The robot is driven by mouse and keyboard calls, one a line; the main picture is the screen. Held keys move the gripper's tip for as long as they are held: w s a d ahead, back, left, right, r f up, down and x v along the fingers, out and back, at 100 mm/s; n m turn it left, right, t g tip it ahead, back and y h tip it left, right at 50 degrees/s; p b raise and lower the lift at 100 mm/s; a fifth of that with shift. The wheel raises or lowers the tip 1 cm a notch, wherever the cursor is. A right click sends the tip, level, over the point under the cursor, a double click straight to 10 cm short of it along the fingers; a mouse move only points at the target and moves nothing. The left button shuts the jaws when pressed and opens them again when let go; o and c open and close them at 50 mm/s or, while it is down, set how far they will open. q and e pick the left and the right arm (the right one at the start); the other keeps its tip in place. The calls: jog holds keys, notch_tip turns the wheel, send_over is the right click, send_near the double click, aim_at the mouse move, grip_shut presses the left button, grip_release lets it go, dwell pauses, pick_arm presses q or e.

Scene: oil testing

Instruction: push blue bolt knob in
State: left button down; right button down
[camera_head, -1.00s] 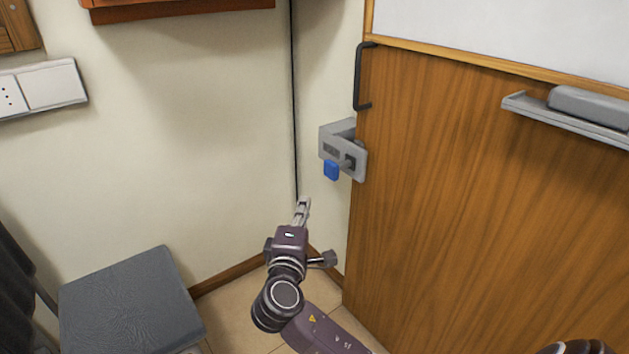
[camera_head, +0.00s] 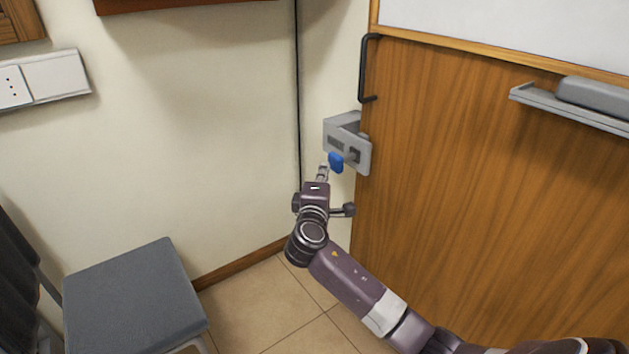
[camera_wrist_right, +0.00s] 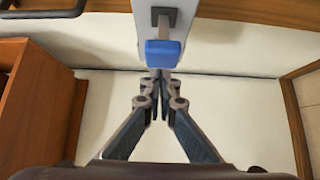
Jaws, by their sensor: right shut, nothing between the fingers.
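The blue bolt knob (camera_head: 336,162) sits low on the grey latch (camera_head: 346,142) at the left edge of the wooden door. My right gripper (camera_head: 323,170) is shut and empty, just left of the knob in the head view. In the right wrist view the knob (camera_wrist_right: 163,53) hangs on a short metal stem from the grey latch, straight beyond the closed fingertips (camera_wrist_right: 161,76). I cannot tell whether the fingertips touch it. My left gripper is not in view.
A black door handle (camera_head: 365,68) is above the latch. A grey-seated chair (camera_head: 135,300) stands at the lower left. A grey tray (camera_head: 575,110) juts from the door at the right.

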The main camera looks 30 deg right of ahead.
jog(key=shift+d, duration=0.6)
